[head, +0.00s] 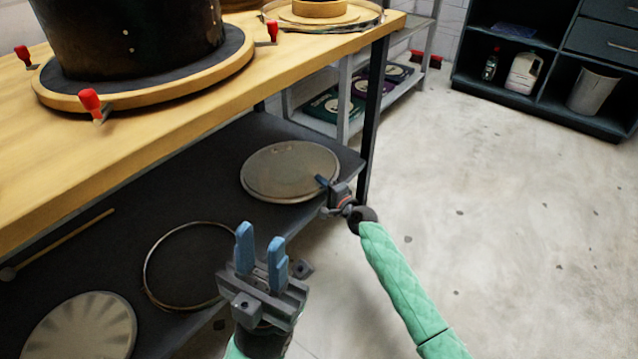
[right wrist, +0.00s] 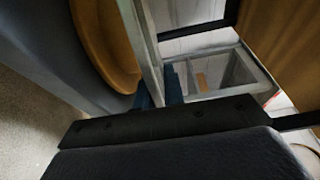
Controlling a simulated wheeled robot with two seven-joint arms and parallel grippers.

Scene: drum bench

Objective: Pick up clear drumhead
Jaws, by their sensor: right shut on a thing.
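The clear drumhead (head: 285,168) is a greyish, see-through disc with a thin rim, at the right end of the dark lower shelf. My right gripper (head: 328,184) is shut on its near right rim. In the right wrist view a pale, thin edge (right wrist: 147,45) runs down between the blue fingers (right wrist: 160,95). I cannot tell whether the disc still touches the shelf. My left gripper (head: 260,238) is open and empty, with its two blue fingers apart, in front of the shelf.
The lower shelf (head: 200,190) also holds a thin hoop (head: 147,268), a pale drumhead (head: 85,330) and a drumstick (head: 70,242). The wooden bench top (head: 170,125) overhangs it, carrying a dark drum (head: 130,40). A bench leg (head: 372,110) stands close behind my right gripper. The floor at right is clear.

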